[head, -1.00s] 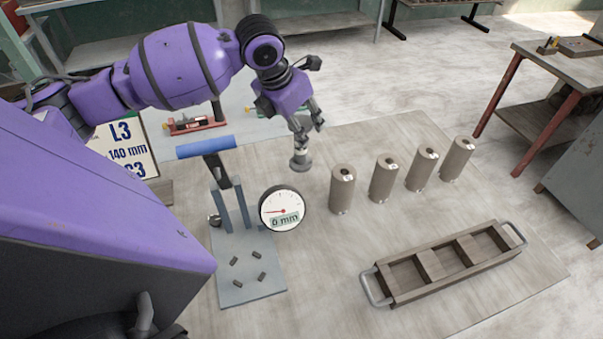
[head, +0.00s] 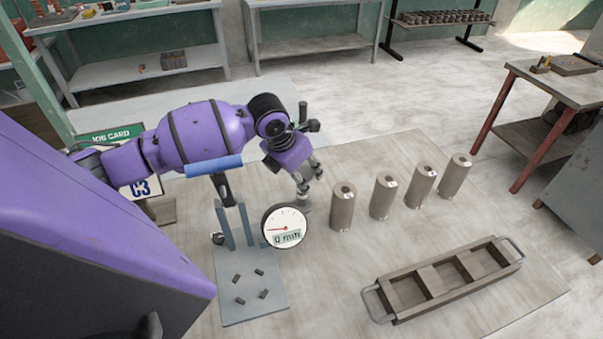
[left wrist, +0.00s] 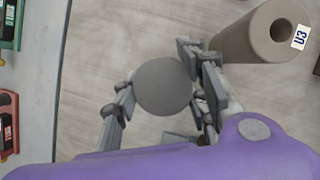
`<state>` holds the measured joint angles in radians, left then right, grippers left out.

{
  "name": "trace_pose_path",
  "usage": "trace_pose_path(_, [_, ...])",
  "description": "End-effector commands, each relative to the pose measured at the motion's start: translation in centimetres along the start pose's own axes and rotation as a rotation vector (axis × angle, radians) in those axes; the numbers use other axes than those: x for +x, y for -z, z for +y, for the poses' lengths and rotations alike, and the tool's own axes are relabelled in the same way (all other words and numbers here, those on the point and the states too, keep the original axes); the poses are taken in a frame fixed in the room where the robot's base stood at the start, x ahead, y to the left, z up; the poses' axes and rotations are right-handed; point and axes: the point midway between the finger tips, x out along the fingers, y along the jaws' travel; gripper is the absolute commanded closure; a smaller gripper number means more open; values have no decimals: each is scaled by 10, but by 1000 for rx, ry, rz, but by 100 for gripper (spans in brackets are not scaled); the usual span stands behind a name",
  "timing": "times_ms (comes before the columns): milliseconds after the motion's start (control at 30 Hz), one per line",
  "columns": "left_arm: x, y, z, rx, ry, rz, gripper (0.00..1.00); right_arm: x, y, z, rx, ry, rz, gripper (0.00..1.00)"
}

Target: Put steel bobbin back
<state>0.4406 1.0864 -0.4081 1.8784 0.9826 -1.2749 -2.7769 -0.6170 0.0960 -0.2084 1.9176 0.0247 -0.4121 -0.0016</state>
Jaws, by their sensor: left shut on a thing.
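The steel bobbin (head: 305,206) is a small grey spool with a round flange. My left gripper (head: 303,186) is shut on its upper part and holds it upright. It hangs at or just above the table, left of the row of cylinders; I cannot tell if its base touches. In the left wrist view the bobbin's round grey top (left wrist: 163,86) lies between the two fingers of my left gripper (left wrist: 160,98), with a cylinder marked U3 (left wrist: 262,32) close by at the upper right. My right gripper is in neither view.
Several upright hollow cylinders (head: 343,207) stand in a row to the right. An empty compartment tray (head: 440,290) with end handles lies in front. A dial gauge reading 0 mm (head: 285,228) and a blue-handled press (head: 213,167) stand left, with small dark pieces on its base.

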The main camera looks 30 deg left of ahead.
Motion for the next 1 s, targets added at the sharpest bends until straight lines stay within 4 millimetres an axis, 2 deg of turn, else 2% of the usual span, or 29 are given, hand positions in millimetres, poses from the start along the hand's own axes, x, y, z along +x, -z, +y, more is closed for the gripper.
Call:
trace_pose_path(67, [2,1,0,1,0,0,100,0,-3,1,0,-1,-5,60])
trace_pose_path(100, [2,1,0,0,0,1,55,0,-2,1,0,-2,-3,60])
trace_pose_path(200, [2,1,0,0,0,1,42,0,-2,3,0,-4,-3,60])
trace_pose_path(500, [1,1,0,0,0,1,41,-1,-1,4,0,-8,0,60])
trace_pose_path(667, [-10,0,2,1,-2,1,41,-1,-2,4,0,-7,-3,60])
trace_pose_path(800, [-35,1,2,4,-5,2,41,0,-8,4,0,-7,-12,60])
trace_pose_path(1000, [-80,0,2,2,-5,0,41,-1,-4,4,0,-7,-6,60])
